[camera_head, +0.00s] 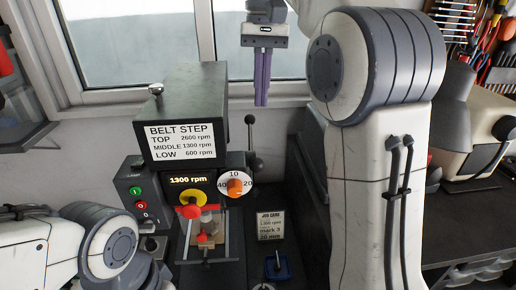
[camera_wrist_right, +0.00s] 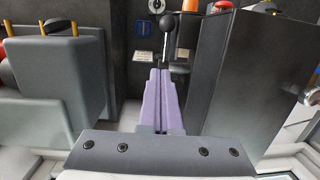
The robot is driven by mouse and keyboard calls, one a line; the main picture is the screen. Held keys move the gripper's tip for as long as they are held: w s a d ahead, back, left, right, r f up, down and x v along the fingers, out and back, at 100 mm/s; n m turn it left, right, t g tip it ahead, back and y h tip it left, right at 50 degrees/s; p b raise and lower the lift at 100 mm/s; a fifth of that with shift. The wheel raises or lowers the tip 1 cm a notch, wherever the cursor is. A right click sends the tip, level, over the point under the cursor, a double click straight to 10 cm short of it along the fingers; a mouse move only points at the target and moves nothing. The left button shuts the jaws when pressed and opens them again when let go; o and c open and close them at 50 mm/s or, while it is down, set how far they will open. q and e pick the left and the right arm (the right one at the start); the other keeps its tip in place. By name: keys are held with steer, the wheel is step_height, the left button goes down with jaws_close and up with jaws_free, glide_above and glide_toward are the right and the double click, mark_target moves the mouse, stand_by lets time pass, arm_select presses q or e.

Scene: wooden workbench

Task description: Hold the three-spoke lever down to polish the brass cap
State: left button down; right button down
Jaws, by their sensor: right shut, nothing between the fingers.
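The three-spoke lever (camera_head: 251,140) shows on the right side of the drill press (camera_head: 190,100), with dark rods and round ball knobs. In the right wrist view one ball-ended spoke (camera_wrist_right: 168,24) stands just beyond my fingertips. My right gripper (camera_head: 261,103) has purple fingers closed together and empty. It hangs above the lever, apart from it in the head view. The same closed fingers show in the right wrist view (camera_wrist_right: 160,72). I cannot make out the brass cap under the press head. Only my left arm shows at lower left; its gripper is not in view.
The press has a 1300 rpm display (camera_head: 188,180), an orange dial knob (camera_head: 235,187), and a green and red button box (camera_head: 139,197). A job card (camera_head: 270,226) stands beside a blue tray (camera_head: 278,269). My right arm hides much of the bench at right.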

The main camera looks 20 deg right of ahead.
mark_target(252, 168)
steer(key=s+a+f, duration=0.2)
steer(key=s+f, duration=0.2)
steer(key=f, duration=0.4)
steer(key=shift+f, duration=0.15)
steer(key=shift+a, duration=0.1)
